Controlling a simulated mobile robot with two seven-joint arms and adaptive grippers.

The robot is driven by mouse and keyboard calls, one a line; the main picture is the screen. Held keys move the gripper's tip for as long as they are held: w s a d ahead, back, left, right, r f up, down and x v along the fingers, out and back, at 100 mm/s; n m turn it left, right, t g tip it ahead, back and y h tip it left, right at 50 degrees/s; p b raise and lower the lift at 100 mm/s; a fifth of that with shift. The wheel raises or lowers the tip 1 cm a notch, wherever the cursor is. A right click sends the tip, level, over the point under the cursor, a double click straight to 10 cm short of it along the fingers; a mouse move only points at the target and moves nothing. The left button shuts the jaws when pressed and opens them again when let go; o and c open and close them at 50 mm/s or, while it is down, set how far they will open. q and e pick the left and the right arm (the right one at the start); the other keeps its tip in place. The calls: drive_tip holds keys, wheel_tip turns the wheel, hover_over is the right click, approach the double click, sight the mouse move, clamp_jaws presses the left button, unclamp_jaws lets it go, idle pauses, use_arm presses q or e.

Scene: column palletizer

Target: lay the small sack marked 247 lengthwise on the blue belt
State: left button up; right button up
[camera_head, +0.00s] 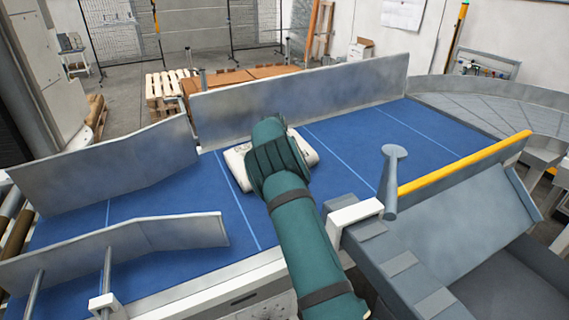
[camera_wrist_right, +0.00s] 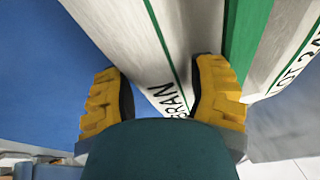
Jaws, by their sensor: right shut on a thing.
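A white sack (camera_head: 305,147) shows on both sides of my green-sleeved right wrist in the head view, at the blue belt (camera_head: 370,136). The wrist hides its middle, and I cannot tell whether it rests fully on the belt. In the right wrist view, the yellow fingers of my right gripper (camera_wrist_right: 163,92) are shut on the white sack (camera_wrist_right: 140,50), which has green stripes and black lettering reading "GRAN". A 247 mark is not readable. My left gripper is not in view.
A grey guard wall (camera_head: 300,98) runs along the belt's far side. Angled grey guides (camera_head: 110,165) and (camera_head: 130,240) narrow its left part. A yellow-edged grey chute (camera_head: 460,230) stands at the near right. The belt is bare to the right of the sack.

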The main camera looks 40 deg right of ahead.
drive_tip(key=shift+s+f, duration=0.4)
drive_tip(key=shift+s+a+f+b, duration=0.1)
drive_tip(key=shift+s+a+b, duration=0.15)
drive_tip(key=shift+b, duration=0.2)
drive_tip(key=shift+s+a+b, duration=0.35)
drive_tip(key=shift+s+a, duration=0.05)
drive_tip(key=shift+a, duration=0.3)
drive_tip(key=shift+c, duration=0.2)
drive_tip(key=shift+s+a+b, duration=0.25)
drive_tip(key=shift+s+a, duration=0.1)
drive_tip(key=shift+a, duration=0.25)
drive_tip(key=shift+s+a+b, duration=0.25)
drive_tip(key=shift+s+a, duration=0.05)
drive_tip(key=shift+a, duration=0.3)
drive_tip(key=shift+s+a, duration=0.6)
drive_tip(key=shift+a, duration=0.15)
drive_tip(key=o, duration=1.3)
drive_tip(key=shift+c, duration=0.2)
drive_tip(key=shift+o, duration=0.5)
drive_tip(key=shift+w+d, duration=0.1)
